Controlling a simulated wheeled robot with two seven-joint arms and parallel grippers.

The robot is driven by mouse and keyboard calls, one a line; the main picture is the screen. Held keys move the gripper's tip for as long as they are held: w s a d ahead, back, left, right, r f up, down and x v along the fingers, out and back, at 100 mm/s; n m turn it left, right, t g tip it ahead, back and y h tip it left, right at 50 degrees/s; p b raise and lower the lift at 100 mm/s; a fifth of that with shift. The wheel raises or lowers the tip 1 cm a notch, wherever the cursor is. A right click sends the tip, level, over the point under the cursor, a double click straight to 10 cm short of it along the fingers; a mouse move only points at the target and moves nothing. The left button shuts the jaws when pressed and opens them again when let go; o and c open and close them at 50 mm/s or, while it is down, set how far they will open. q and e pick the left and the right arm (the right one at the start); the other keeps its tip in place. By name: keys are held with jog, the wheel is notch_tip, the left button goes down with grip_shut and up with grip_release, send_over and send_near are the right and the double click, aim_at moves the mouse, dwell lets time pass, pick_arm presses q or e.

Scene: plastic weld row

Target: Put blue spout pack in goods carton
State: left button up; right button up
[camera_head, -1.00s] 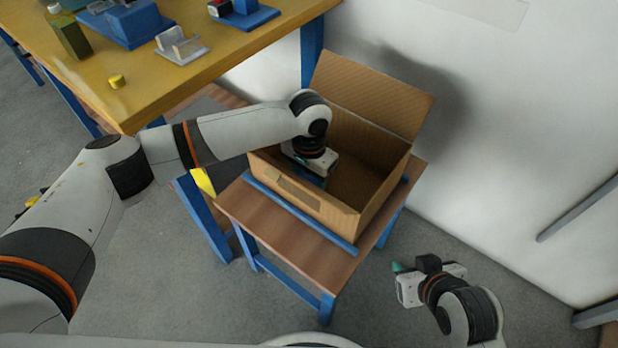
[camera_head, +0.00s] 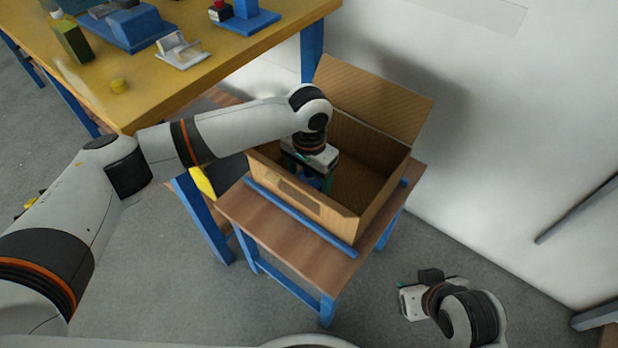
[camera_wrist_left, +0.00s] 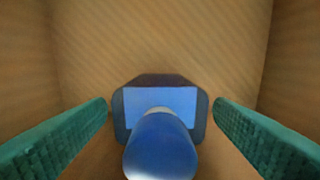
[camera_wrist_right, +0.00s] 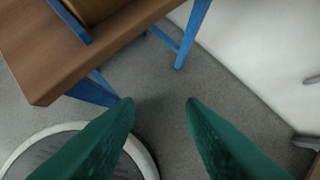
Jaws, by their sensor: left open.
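The goods carton (camera_head: 381,185) is an open brown cardboard box on a small wooden stand. My left gripper (camera_head: 308,175) reaches down inside it, near its left side. In the left wrist view the blue spout pack (camera_wrist_left: 160,145) is between the two green fingers of my left gripper (camera_wrist_left: 161,110), with its rounded blue top toward the camera. Gaps show between the pack and both fingers, so the gripper is open around it. The carton's walls and floor surround the pack. My right gripper (camera_wrist_right: 160,105) is open and empty, over the floor beside the stand.
The stand (camera_head: 290,238) has a brown top and blue legs. A white wall (camera_head: 510,130) is close behind the carton.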

pick_arm(q)
notch_tip(320, 180, up, 4)
jog(key=shift+f+p, duration=0.15)
jog(key=shift+p, duration=0.35)
notch_tip(320, 180, up, 6)
jog(key=shift+f+p, duration=0.15)
jog(key=shift+p, duration=0.65)
jog(key=shift+r, duration=0.3)
pick_arm(e)
jog(key=s+g, duration=0.1)
jog(key=s+d+g, duration=0.1)
jog(key=s, duration=0.1)
jog(key=shift+s+r+h, duration=0.15)
jog(key=shift+s+h, duration=0.05)
jog(key=shift+h, duration=0.1)
pick_arm(q)
jog(key=shift+s+d, duration=0.1)
pick_arm(e)
jog(key=shift+d, duration=0.15)
